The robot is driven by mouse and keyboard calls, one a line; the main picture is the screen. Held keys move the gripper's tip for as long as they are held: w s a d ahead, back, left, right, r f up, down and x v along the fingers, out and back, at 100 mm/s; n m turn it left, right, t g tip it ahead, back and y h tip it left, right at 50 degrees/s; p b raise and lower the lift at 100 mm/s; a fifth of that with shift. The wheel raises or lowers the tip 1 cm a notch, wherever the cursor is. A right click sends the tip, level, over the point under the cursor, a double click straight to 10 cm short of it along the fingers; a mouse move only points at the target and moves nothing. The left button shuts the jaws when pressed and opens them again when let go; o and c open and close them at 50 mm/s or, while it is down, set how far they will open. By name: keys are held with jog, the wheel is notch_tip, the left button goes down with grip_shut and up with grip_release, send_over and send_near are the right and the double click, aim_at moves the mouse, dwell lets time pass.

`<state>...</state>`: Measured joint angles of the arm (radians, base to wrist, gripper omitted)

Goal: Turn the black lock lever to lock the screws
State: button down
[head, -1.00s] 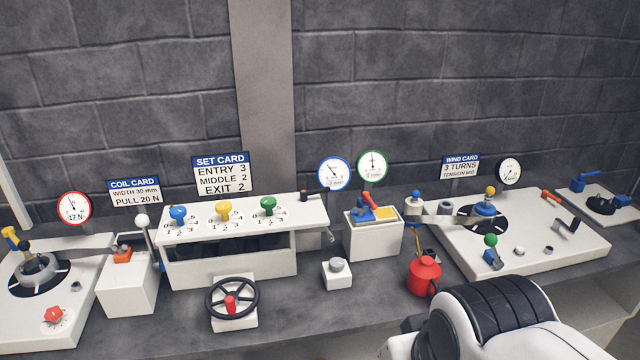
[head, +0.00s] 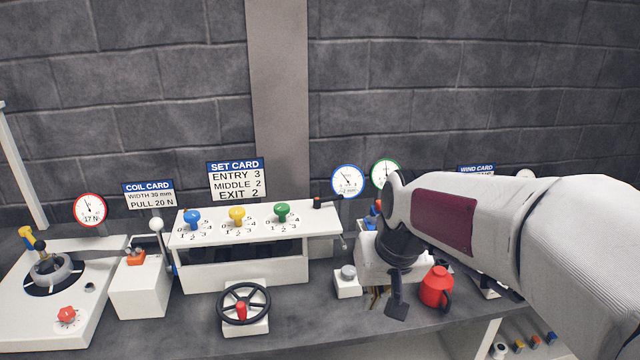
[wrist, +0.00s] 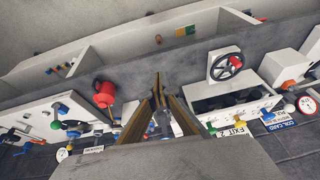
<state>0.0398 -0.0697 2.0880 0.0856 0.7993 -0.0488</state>
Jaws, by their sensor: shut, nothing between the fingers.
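A small black upright piece (head: 317,202), which looks like the lock lever, stands at the right end of the white top plate of the set rack (head: 235,275). The blue, yellow and green screw knobs (head: 237,215) stand in a row on the plate to its left. My gripper (head: 386,303) points down to the right of the rack, apart from the lever and over the small white box's area. Its fingers are shut and empty; they also show in the wrist view (wrist: 160,90). I cannot make out the lever in the wrist view.
A black handwheel (head: 243,303) stands before the rack. A grey button on a white block (head: 347,280) and a red can (head: 437,287) flank my gripper. The coil stand (head: 50,300) is at left. My arm hides most of the wind station.

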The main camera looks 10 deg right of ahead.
jog(key=w+d+f+t, duration=0.1)
jog(key=w+f+t, duration=0.2)
jog(key=w, duration=2.5)
jog(key=t, duration=0.2)
send_near(329, 201)
jog(key=shift+s+d+f+n, duration=0.2)
jog(key=shift+s+f, duration=0.15)
jog(key=shift+f, duration=0.2)
jog(key=shift+s+d+f+n, duration=0.1)
jog(key=shift+s+d+f, duration=0.1)
jog(key=shift+s+f, duration=0.3)
jog(key=w+r+t, duration=0.1)
jog(key=w+r, duration=0.3)
jog(key=r, duration=0.2)
jog(key=shift+w+d+n+t, duration=0.3)
jog(key=shift+w+n+t, duration=0.1)
jog(key=shift+w, duration=0.1)
jog(key=shift+x, duration=4.9)
jog(key=shift+s+f, duration=0.55)
jog(key=shift+s, duration=0.3)
jog(key=shift+s+f, duration=0.55)
jog(key=shift+s, duration=0.3)
